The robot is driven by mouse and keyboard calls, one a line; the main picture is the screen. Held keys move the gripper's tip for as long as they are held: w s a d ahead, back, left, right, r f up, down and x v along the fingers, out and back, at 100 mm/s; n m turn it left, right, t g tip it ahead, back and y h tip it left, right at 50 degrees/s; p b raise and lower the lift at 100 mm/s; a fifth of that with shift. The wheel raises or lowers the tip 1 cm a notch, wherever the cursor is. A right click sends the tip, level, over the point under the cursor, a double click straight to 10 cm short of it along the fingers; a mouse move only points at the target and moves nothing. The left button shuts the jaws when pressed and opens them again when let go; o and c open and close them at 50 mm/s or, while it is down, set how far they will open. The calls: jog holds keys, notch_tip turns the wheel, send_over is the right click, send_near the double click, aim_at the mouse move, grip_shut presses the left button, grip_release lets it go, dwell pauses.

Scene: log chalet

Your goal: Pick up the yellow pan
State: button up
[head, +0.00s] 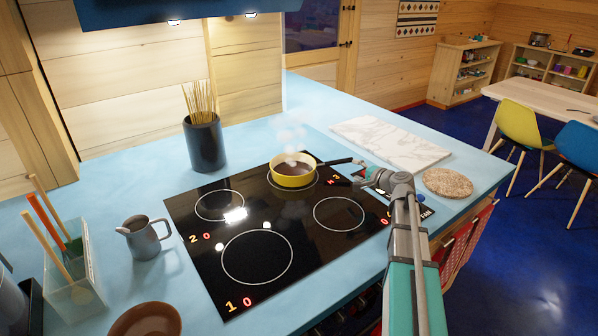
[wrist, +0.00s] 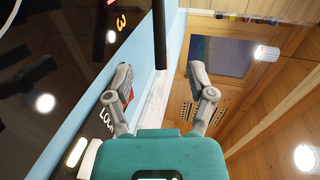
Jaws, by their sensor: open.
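The yellow pan (head: 293,181) sits upright on the back right burner of the black cooktop, with steam rising from its brown contents. Its dark handle (head: 336,162) points right, toward my gripper (head: 362,171). In the wrist view the dark handle (wrist: 161,35) extends down between the lines of the two fingers, just ahead of the fingertips. My gripper (wrist: 160,72) is open and empty there, with one finger on each side. The pan's bowl is out of the wrist view.
The cooktop (head: 190,255) has several ring burners. Behind my gripper's side lie a marble board (head: 390,143) and a round speckled mat (head: 447,182). A grey jug (head: 142,240), a dark spaghetti holder (head: 205,145) and a clear utensil box (head: 75,290) stand to the left.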

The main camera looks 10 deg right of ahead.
aim_at(337, 163)
jog(key=shift+b+x, duration=0.75)
jog(key=shift+x, duration=2.8)
jog(key=shift+w, duration=0.1)
jog(key=shift+b+x, duration=0.7)
jog(key=shift+x, duration=1.9)
jog(key=shift+c, duration=0.3)
grip_shut()
